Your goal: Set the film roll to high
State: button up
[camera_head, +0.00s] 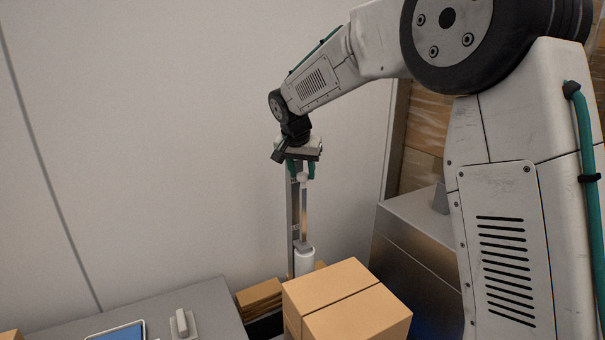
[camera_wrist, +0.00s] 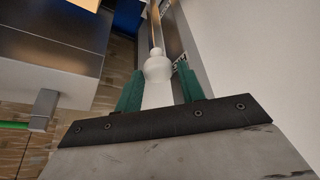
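A slim metal mast (camera_head: 290,225) stands upright against the wall. A white cylinder (camera_head: 305,262), which looks like the film roll, sits low on it. A thin rod (camera_head: 304,220) rises from the cylinder to a small white knob (camera_head: 302,178) near the mast's top. My gripper (camera_head: 301,172) points down there, its green fingers on either side of the knob. In the wrist view, my gripper (camera_wrist: 160,70) has its fingers apart around the white knob (camera_wrist: 157,68). A gap shows on the right.
Cardboard boxes (camera_head: 347,305) stand in front of the mast's foot. A grey table (camera_head: 215,300) with a tablet (camera_head: 120,332) and a small white handle-like part (camera_head: 182,323) is at lower left. A metal cabinet (camera_head: 415,235) stands right. The wall is close behind.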

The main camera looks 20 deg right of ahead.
jog(key=shift+s, duration=0.1)
jog(key=v, duration=0.7)
jog(key=shift+r, duration=0.4)
jog(key=s+d+f+n+y, duration=0.1)
jog(key=s+f+n, duration=0.1)
jog(key=s, duration=1.2)
jog(key=s+d+f+n+g, duration=0.1)
jog(key=s+d+f+n, duration=0.1)
jog(key=s, duration=1.3)
jog(key=s+d+f+n+g+y, duration=0.1)
jog(key=s+f, duration=0.3)
jog(key=s, duration=1)
jog(key=shift+s+d+n+y, duration=0.15)
jog(key=shift+d+n+y, duration=0.15)
jog(key=shift+d+n, duration=0.5)
